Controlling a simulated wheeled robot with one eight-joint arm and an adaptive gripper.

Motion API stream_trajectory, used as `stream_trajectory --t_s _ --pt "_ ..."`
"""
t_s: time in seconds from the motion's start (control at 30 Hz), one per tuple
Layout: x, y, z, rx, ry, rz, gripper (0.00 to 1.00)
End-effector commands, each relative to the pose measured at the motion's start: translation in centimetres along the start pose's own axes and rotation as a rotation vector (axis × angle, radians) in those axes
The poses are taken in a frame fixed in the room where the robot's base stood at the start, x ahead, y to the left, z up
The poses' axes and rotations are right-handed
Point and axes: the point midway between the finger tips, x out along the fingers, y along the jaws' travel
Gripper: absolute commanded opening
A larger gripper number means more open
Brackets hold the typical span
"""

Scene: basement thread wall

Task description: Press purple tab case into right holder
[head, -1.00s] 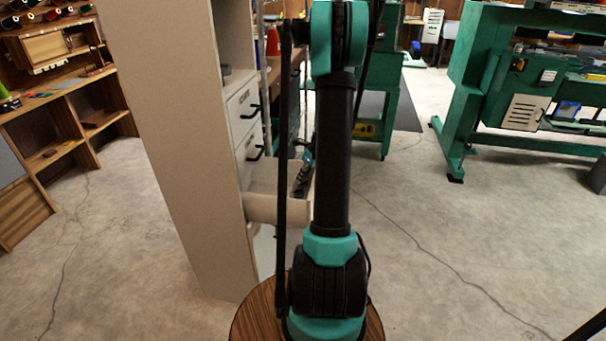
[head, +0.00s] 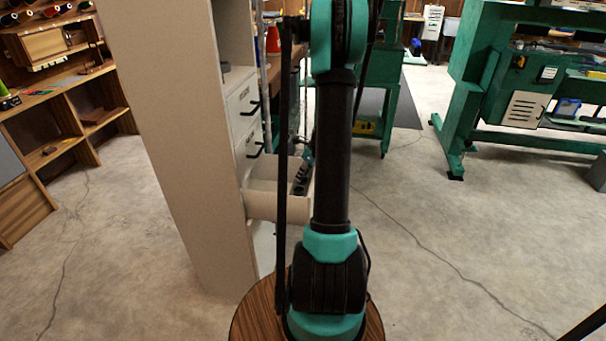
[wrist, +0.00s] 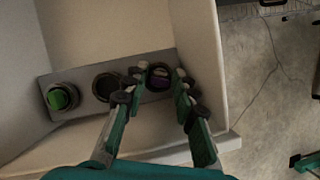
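The purple tab case (wrist: 160,82) is a dark round piece with a purple part, at the right holder of a grey strip (wrist: 79,83). It appears to sit in the holder, but the fingers partly hide the rim and I cannot tell how deep it is. My gripper (wrist: 162,74) reaches over the strip with one fingertip on each side of the case. The fingertips are very close to it; whether they touch is unclear. The middle holder (wrist: 105,86) is dark and looks empty. The left holder has a green piece (wrist: 59,98) in it.
The strip lies inside a pale open bin (head: 276,206) beside a tall beige cabinet panel (head: 175,150). The bin walls stand close around my gripper. White drawers (head: 243,115) are behind. Concrete floor (head: 440,240) is clear on the right; green machinery (head: 480,80) stands beyond.

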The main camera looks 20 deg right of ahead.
Motion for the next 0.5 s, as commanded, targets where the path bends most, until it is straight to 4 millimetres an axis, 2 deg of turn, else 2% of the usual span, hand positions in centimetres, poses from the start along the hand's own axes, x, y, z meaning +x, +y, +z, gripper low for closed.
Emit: stream_trajectory --t_s 0.03,0.1,0.5 --pt "0.0 0.01 -0.02 0.0 0.0 0.0 0.38" --pt "0.0 0.01 -0.02 0.0 0.0 0.0 0.45" --pt "-0.63 0.03 -0.03 0.001 0.0 0.0 0.45"
